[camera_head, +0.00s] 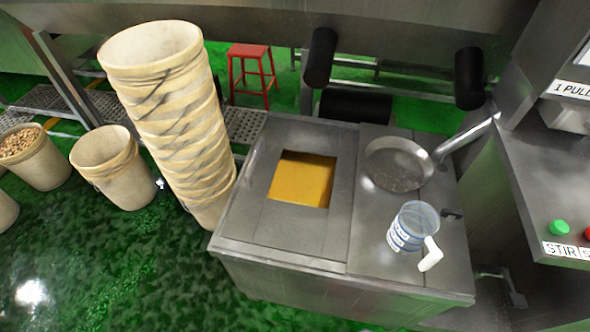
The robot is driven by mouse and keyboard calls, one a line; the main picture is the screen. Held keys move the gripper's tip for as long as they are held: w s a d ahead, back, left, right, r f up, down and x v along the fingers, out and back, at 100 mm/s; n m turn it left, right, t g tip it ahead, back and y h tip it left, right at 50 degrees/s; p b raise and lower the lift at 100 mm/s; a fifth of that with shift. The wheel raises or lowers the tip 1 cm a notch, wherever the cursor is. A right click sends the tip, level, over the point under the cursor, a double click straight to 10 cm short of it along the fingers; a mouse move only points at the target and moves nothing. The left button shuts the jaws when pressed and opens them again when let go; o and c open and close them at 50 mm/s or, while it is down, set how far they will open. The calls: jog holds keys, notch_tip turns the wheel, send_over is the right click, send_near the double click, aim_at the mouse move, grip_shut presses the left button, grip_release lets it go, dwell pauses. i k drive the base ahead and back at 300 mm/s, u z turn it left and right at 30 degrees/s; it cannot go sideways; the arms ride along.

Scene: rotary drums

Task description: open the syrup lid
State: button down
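A metal syrup tank (232,233) stands in the middle of the view. Its flat top has a square opening (301,180), and yellow-orange syrup (300,183) shows through it. No separate lid stands out clearly; flat metal panels surround the opening. The right part of the top (370,220) is a flat metal surface, divided from the left part by a seam. My gripper is not in view.
A long-handled pan (398,165) and a clear measuring jug (410,226) with a white handle stand on the tank's right side. A tall stack of buckets (180,115) rises close on the left. A control panel (560,200) with buttons stands at right. Green floor lies front left.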

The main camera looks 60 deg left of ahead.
aim_at(256, 219)
jog(key=u, duration=2.4)
jog(key=k, duration=1.3)
jog(key=u, duration=0.6)
jog(key=i, duration=0.6)
jog(key=u, duration=0.55)
jog(key=i, duration=0.65)
jog(key=z, duration=0.7)
jog(key=i, duration=0.6)
jog(key=z, duration=0.6)
